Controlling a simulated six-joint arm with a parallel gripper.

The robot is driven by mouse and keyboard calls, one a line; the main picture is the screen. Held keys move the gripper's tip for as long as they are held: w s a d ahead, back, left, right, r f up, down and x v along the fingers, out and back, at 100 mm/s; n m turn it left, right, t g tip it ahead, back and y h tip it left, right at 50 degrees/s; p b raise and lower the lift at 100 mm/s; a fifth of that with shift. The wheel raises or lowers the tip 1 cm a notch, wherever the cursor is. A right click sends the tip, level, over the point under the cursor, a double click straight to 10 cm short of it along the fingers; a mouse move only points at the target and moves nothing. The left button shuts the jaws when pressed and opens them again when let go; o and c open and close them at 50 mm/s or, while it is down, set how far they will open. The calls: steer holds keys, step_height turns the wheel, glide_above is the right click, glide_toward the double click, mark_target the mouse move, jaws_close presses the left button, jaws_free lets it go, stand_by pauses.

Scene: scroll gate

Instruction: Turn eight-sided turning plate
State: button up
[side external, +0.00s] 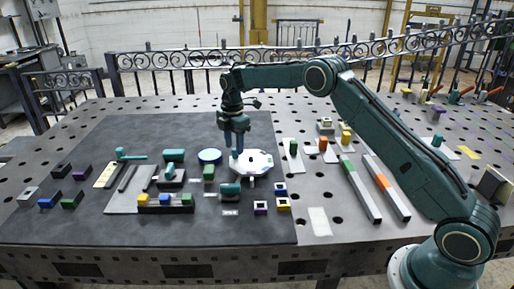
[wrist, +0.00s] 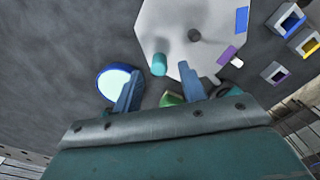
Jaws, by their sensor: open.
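The eight-sided turning plate (side external: 259,164) is a white octagonal disc on the dark mat, right of centre in the side external view. In the wrist view the plate (wrist: 185,22) fills the top middle, with a dark hub, a teal peg (wrist: 159,64) standing near its edge, and blue and purple patches along its right rim. My gripper (side external: 237,153) points down at the plate's left edge. In the wrist view my gripper (wrist: 158,80) has its two blue-grey fingers apart, with the teal peg showing between and beyond their tips. I cannot tell whether a finger touches the peg.
A blue-rimmed round dish (wrist: 118,83) lies just left of the plate; it also shows in the side view (side external: 209,156). A green block (side external: 209,173) stands near it. Small open boxes (side external: 281,189) sit right of the plate. Several blocks and trays crowd the mat's left.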

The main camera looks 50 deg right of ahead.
step_height(320, 180, up, 12)
stand_by(0.5)
steer(key=shift+s, duration=0.1)
steer(key=s+a+r+m+t, duration=0.15)
steer(key=s+r+m, duration=0.25)
steer(key=s+r, duration=0.45)
steer(key=s+a+r+m+t, duration=0.15)
steer(key=s+r+m, duration=0.35)
steer(key=s, duration=0.6)
steer(key=s+a+f+m+t, duration=0.1)
steer(key=s+f+m, duration=0.2)
steer(key=s, duration=0.9)
steer(key=s+a+f+m+t, duration=0.1)
steer(key=s+f+m, duration=0.3)
steer(key=s, duration=0.8)
steer(key=shift+s+m+t, duration=0.25)
steer(key=shift+m+t, duration=0.05)
steer(key=shift+m, duration=0.3)
